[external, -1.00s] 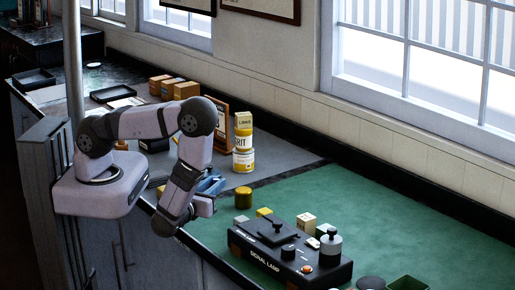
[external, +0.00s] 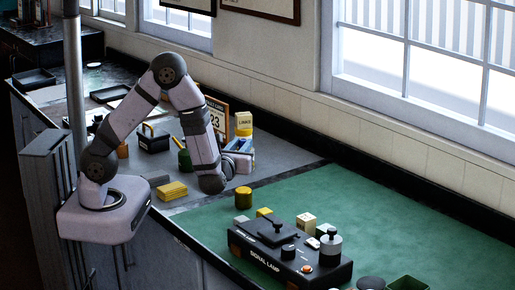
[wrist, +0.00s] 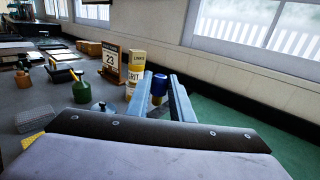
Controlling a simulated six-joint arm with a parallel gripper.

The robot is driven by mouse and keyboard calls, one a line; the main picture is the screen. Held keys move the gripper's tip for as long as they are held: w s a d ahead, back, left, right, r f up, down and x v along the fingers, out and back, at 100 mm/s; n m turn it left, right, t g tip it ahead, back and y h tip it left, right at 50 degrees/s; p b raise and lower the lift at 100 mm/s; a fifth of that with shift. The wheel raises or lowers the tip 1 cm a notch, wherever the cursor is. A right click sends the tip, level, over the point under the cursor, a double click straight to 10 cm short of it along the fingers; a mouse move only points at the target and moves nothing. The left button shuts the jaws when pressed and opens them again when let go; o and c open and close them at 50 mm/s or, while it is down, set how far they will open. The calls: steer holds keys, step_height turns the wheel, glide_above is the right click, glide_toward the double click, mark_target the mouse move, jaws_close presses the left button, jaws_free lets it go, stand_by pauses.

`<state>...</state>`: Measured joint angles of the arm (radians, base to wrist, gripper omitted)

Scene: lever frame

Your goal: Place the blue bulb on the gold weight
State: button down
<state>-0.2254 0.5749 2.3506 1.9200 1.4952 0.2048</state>
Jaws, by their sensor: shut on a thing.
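My gripper (wrist: 161,76) is shut on the blue bulb (wrist: 159,88), which shows between its two light-blue fingers in the wrist view. The gold weight (external: 243,198) is a short gold cylinder standing upright near the left edge of the green mat (external: 400,215). It is apart from my gripper, nearer the camera and lower in the external view. I cannot make it out in the wrist view.
The black signal lamp box (external: 290,255) stands on the mat with small blocks behind it.

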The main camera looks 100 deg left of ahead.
steer(key=p, duration=0.1)
glide_above(241, 193)
steer(key=shift+f, duration=3.2)
steer(key=shift+f+p, duration=0.4)
steer(key=shift+f, duration=1.45)
steer(key=shift+f, duration=0.1)
steer(key=shift+f, duration=0.15)
steer(key=c, duration=1.6)
jaws_free()
steer(key=shift+o, duration=0.2)
